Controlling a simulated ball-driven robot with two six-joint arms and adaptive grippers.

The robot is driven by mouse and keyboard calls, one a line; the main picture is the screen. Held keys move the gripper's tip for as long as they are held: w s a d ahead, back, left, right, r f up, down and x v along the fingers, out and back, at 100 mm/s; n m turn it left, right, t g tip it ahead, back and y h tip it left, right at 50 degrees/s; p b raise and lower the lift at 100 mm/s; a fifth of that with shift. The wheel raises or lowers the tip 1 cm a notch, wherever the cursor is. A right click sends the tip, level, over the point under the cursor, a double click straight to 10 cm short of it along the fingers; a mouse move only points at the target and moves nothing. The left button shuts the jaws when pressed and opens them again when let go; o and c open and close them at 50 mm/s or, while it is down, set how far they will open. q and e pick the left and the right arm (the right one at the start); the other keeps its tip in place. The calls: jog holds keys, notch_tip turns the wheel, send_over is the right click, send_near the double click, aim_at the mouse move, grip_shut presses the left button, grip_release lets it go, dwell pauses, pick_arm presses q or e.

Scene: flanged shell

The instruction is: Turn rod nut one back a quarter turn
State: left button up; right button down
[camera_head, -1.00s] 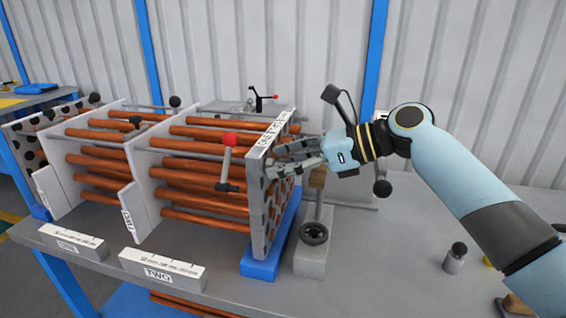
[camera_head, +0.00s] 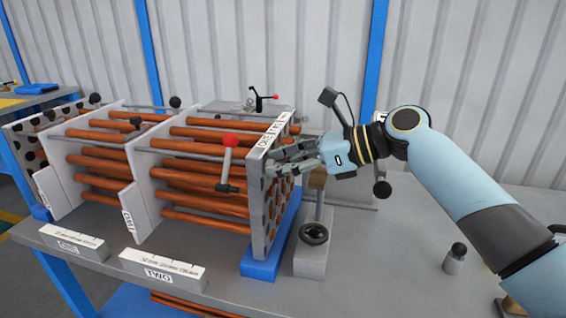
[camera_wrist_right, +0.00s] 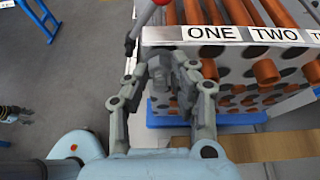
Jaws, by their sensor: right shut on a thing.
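The flanged shell's end plate (camera_head: 262,215) stands upright with rows of holes and rod ends. Its top edge label reads ONE, TWO and on in the right wrist view (camera_wrist_right: 210,33). My right gripper (camera_head: 272,163) reaches in from the right to the plate's upper part. In the right wrist view its fingers (camera_wrist_right: 168,82) are shut on a grey nut, rod nut one (camera_wrist_right: 160,76), close to the plate below and left of ONE. The fingers hide part of the nut. My left gripper is outside the head view; a dark jointed part at the right wrist view's left edge may belong to it.
A red-knobbed lever (camera_head: 228,165) stands just left of the plate. A post with a black handwheel (camera_head: 314,234) stands close below my right gripper. Blocks marked ONE (camera_head: 75,243) and TWO (camera_head: 163,270) lie along the front edge. The table's right side is mostly clear.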

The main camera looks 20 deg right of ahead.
jog(key=shift+s+a+f+n+t+h+b, duration=0.15)
jog(key=shift+n+t+b, duration=1.25)
jog(key=shift+n, duration=0.8)
jog(key=shift+s+d+f+n+t+h+b, duration=0.1)
jog(key=shift+n+t+h+b, duration=0.1)
jog(key=shift+n+t+b, duration=1.35)
jog(key=shift+s+a+f+n+t+h+b, duration=0.15)
jog(key=shift+n+t+b, duration=0.6)
jog(key=shift+n+b, duration=1.55)
jog(key=shift+n+p, duration=0.55)
jog(key=c, duration=1.5)
grip_release()
jog(key=o, duration=0.4)
jog(key=shift+w+a, duration=0.15)
jog(key=shift+w, duration=0.05)
jog(key=shift+s, duration=0.1)
